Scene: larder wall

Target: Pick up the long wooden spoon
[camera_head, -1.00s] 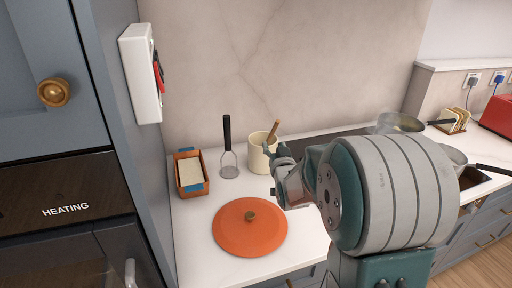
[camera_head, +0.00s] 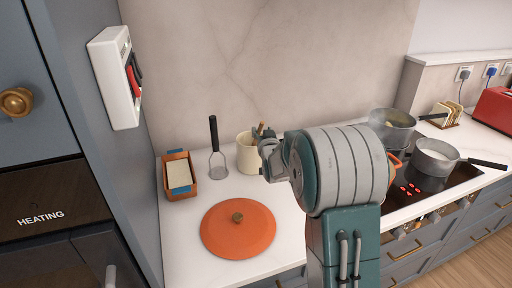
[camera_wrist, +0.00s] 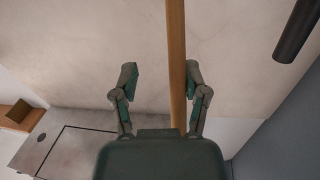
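The long wooden spoon stands in a cream crock (camera_head: 246,155) on the worktop; only its upper end (camera_head: 261,128) shows above the rim in the head view. In the wrist view its handle (camera_wrist: 176,60) runs upright between my fingers, close to the right-hand finger and well apart from the left-hand one. My gripper (camera_wrist: 160,77) is open around the handle. In the head view my gripper (camera_head: 265,142) is at the crock's right side, by its rim, and partly hides the spoon. The spoon's lower end is hidden in the crock.
A masher with a black handle (camera_head: 213,134) stands left of the crock. A tray (camera_head: 183,194) is farther left. An orange lid (camera_head: 237,240) lies in front. Pots (camera_head: 436,153) stand on the hob at right. The wall is close behind.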

